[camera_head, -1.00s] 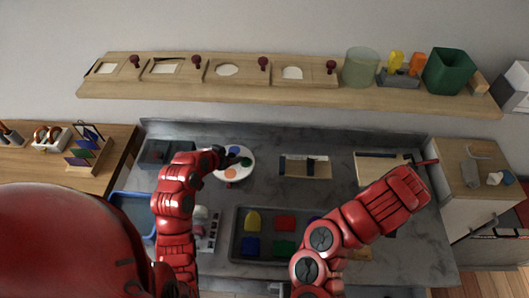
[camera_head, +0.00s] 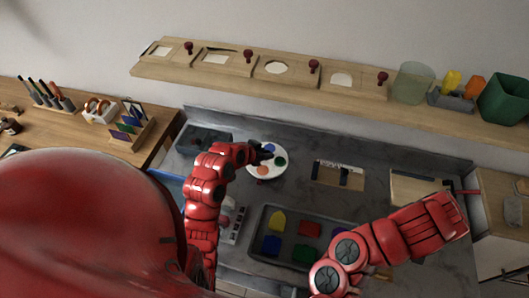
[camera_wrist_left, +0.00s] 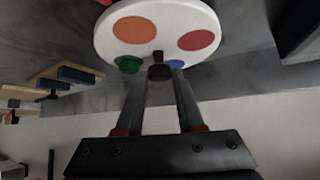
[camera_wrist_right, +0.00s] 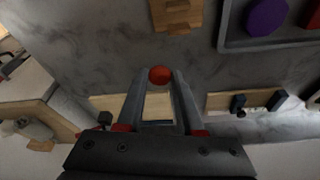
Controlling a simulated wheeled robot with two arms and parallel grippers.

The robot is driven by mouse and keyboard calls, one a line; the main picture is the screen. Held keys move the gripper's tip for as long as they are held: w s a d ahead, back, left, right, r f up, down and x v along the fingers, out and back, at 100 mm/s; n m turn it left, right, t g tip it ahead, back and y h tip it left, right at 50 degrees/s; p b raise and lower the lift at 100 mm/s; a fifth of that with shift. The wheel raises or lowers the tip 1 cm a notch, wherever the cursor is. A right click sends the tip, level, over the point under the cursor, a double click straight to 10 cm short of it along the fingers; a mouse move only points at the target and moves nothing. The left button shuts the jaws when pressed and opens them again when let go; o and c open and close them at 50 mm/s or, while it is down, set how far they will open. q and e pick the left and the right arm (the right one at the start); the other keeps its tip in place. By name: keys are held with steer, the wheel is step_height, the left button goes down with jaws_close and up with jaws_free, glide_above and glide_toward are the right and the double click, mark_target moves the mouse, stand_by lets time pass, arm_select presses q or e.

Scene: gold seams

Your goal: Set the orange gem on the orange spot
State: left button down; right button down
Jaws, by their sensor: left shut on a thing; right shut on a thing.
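A white round disc (camera_head: 268,174) lies on the grey counter. Its orange spot (camera_head: 262,170) is bare and also shows in the left wrist view (camera_wrist_left: 134,30), beside a red spot (camera_wrist_left: 199,40). Green (camera_wrist_left: 128,65) and blue (camera_wrist_left: 176,64) patches are nearer my left gripper (camera_wrist_left: 160,76). That gripper is shut on a dark knob (camera_wrist_left: 160,71) at the disc. My right gripper (camera_wrist_right: 160,80) is shut on a small red-orange round thing (camera_wrist_right: 160,73); I cannot tell whether this is the orange gem.
A dark tray (camera_head: 258,222) holds several coloured pieces. A wooden shelf (camera_head: 160,72) with knobbed panels and cups runs along the wall. Bare counter lies between disc and middle box.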

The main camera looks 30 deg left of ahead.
stand_by(0.8)
arm_select(q)
steer(key=shift+n+y, duration=0.4)
steer(key=shift+n, duration=0.2)
steer(key=c, duration=0.5)
jaws_free()
arm_select(e)
steer(key=shift+f, duration=0.1)
